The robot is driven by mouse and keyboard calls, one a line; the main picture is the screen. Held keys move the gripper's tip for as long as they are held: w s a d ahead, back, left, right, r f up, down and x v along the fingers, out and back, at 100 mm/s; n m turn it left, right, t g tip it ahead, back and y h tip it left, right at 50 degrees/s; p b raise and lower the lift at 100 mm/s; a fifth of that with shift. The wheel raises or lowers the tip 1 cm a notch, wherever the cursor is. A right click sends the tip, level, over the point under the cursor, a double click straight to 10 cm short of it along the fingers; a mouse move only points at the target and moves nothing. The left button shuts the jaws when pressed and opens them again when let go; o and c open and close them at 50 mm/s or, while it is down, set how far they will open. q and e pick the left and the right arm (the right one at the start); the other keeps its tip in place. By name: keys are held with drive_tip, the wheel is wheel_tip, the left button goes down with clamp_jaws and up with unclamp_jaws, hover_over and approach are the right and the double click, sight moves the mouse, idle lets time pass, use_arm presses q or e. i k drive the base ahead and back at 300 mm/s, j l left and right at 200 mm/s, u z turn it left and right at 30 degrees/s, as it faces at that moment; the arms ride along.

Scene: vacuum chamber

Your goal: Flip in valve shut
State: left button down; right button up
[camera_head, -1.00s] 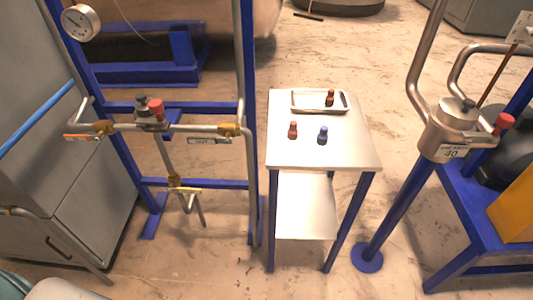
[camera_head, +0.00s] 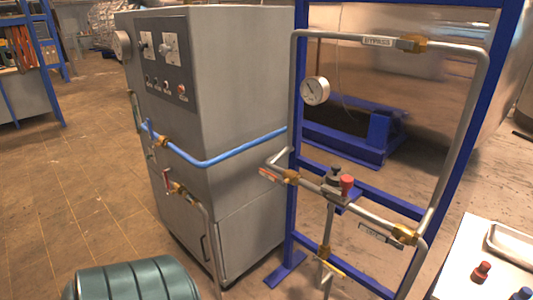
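A pipe rack with brass valves stands right of centre. On its lower horizontal pipe, a left brass valve (camera_head: 291,177) has an orange-red lever (camera_head: 268,174) lying roughly along the pipe; lettering on it is too small to read. A right brass valve (camera_head: 404,235) has a grey labelled lever (camera_head: 374,232), also along the pipe. The top pipe has a brass valve (camera_head: 411,44) with a lever reading BYPASS (camera_head: 380,42). A lower brass valve (camera_head: 324,252) has a yellow handle (camera_head: 333,268). I cannot tell which is the in valve. Neither gripper shows.
A grey cabinet (camera_head: 230,110) with a control panel stands left of the rack, with a blue hose (camera_head: 235,155) across it. A pressure gauge (camera_head: 315,90) is on the rack. A green ribbed cylinder (camera_head: 135,280) is at bottom left. A white table (camera_head: 460,260) stands at right. Floor at left is open.

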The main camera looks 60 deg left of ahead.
sight(268, 174)
drive_tip(key=u, duration=1.65)
